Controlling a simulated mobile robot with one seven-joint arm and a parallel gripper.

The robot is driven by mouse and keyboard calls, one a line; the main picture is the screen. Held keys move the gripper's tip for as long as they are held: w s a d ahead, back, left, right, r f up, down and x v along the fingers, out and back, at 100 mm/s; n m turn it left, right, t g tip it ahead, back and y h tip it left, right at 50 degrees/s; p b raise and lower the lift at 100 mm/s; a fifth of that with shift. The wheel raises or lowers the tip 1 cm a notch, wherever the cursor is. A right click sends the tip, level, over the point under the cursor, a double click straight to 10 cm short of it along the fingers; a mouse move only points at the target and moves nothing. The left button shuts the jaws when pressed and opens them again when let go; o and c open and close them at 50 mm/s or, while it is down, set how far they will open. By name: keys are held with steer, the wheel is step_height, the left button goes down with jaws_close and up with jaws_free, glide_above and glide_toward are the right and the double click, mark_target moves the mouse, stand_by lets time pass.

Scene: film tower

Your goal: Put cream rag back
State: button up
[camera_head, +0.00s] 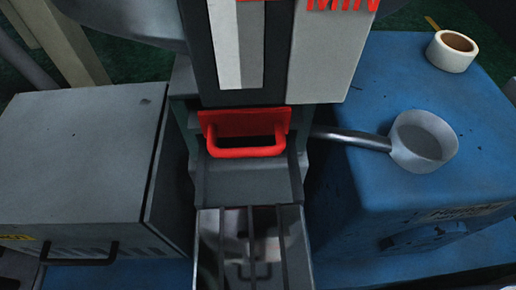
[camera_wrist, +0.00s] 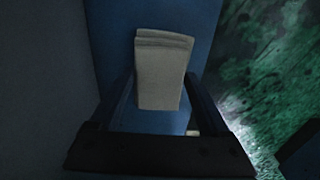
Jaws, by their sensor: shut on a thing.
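In the wrist view my gripper (camera_wrist: 160,82) is shut on the cream rag (camera_wrist: 163,68). The rag is a folded, pale, upright-looking block between the two dark fingers, with its layered edge at the top. Beyond it is a blue surface (camera_wrist: 150,14). I cannot tell whether the rag touches that surface. Neither the rag nor my gripper shows in the head view.
In the head view, a grey cabinet (camera_head: 75,150) stands at left and a red handle (camera_head: 247,150) in the centre. At right, a blue block (camera_head: 375,85) bears a grey long-handled pan (camera_head: 424,141) and a tape roll (camera_head: 452,52). Green floor (camera_wrist: 260,60) shows in the wrist view.

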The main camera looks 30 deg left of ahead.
steer(key=shift+f+b, duration=0.6)
steer(key=shift+f, duration=1)
steer(key=shift+f, duration=0.2)
steer(key=o, duration=1.2)
steer(key=shift+c, duration=0.2)
steer(key=shift+r+p, duration=1.7)
steer(key=shift+r, duration=2.25)
